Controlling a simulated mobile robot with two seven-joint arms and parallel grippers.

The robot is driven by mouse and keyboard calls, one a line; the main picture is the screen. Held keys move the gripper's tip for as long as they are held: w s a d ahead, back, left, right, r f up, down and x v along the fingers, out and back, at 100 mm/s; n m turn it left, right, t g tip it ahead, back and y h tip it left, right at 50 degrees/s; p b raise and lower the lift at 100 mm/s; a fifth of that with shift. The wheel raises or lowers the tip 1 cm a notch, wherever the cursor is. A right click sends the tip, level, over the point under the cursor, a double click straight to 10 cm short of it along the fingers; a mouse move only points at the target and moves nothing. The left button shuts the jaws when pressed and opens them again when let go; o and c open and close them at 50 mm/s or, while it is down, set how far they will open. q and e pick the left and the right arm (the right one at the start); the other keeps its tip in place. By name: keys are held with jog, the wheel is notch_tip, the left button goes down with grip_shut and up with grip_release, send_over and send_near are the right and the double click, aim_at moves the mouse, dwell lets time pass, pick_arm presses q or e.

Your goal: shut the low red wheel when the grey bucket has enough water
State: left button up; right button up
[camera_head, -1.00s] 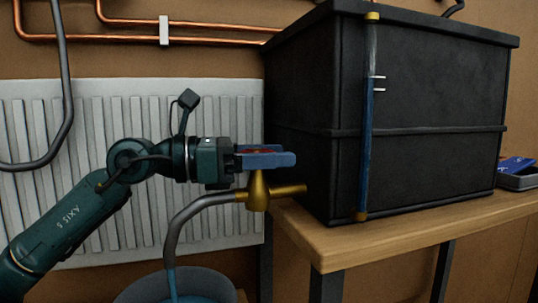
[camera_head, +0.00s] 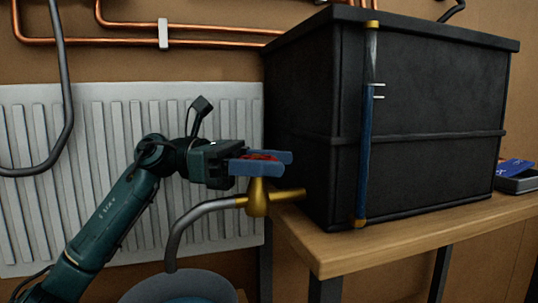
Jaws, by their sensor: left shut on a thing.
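The low red wheel (camera_head: 262,156) sits on top of a brass tap (camera_head: 258,198). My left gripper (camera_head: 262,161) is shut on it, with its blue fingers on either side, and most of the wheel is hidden. A grey curved spout (camera_head: 190,221) runs from the tap down to the left. The grey bucket (camera_head: 214,282) stands under it, cut off by the lower picture edge. Some blue water (camera_head: 190,299) shows inside; its depth cannot be told. No stream shows below the spout now. My right gripper is out of view.
A black tank (camera_head: 420,110) stands on a wooden bench (camera_head: 400,241); its sight tube (camera_head: 366,150) is blue up to about two white marks. A white radiator (camera_head: 100,190) is behind my left arm. A tray with a blue thing (camera_head: 517,183) lies at the right.

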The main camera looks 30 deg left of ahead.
pick_arm(q)
jog(key=shift+s+m+g+h+p, duration=0.15)
jog(key=shift+m+g+h+p, duration=0.3)
jog(key=shift+m+g, duration=0.95)
jog(key=shift+g, duration=0.6)
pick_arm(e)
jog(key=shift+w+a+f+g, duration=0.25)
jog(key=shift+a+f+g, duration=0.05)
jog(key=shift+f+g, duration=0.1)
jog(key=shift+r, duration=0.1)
pick_arm(q)
jog(key=o, duration=1)
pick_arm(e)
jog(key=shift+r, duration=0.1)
pick_arm(q)
jog(key=shift+r, duration=0.1)
